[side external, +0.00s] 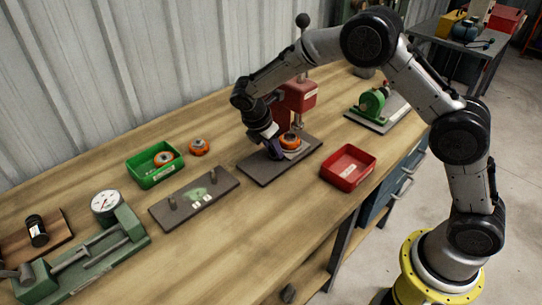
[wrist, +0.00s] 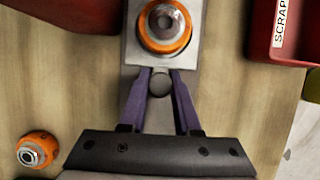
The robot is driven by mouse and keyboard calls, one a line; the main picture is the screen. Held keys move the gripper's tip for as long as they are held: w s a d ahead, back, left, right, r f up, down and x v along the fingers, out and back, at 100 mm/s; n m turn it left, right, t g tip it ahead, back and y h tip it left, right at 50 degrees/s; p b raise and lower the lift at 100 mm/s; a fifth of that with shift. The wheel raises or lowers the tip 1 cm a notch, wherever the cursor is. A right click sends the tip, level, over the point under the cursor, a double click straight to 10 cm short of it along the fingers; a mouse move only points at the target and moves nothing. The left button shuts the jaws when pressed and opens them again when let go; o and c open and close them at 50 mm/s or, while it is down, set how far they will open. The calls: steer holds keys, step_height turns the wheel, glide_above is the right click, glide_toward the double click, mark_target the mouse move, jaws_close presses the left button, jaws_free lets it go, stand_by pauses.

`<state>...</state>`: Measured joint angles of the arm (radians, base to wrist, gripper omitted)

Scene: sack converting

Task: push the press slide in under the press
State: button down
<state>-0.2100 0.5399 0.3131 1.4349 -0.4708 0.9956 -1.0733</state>
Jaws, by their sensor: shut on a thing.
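The press slide is a light grey plate (wrist: 135,45) with an orange ring-shaped part with a metal centre (wrist: 165,25) on it. In the side view the orange part (side external: 290,140) sits low in front of the red press (side external: 297,97); I cannot tell whether it is directly beneath the ram. My gripper (wrist: 160,76) has its purple fingers on both sides of the slide's round grey knob (wrist: 160,84), shut on it. In the side view my gripper (side external: 277,150) is just left of the orange part, low over the dark press base (side external: 262,171).
A red scrap tray (side external: 330,174) stands right of the press base. A green tray (side external: 143,178) with an orange part, another orange part (side external: 199,147) and a dark plate with pegs (side external: 165,216) lie left. A green device (side external: 372,104) stands beyond. Bare bench lies in front.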

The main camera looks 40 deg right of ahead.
mark_target(283, 142)
steer(key=shift+r, duration=0.1)
steer(key=shift+d, duration=1.9)
steer(key=c, duration=0.7)
jaws_free()
steer(key=shift+v, duration=2.95)
steer(key=shift+a, duration=0.1)
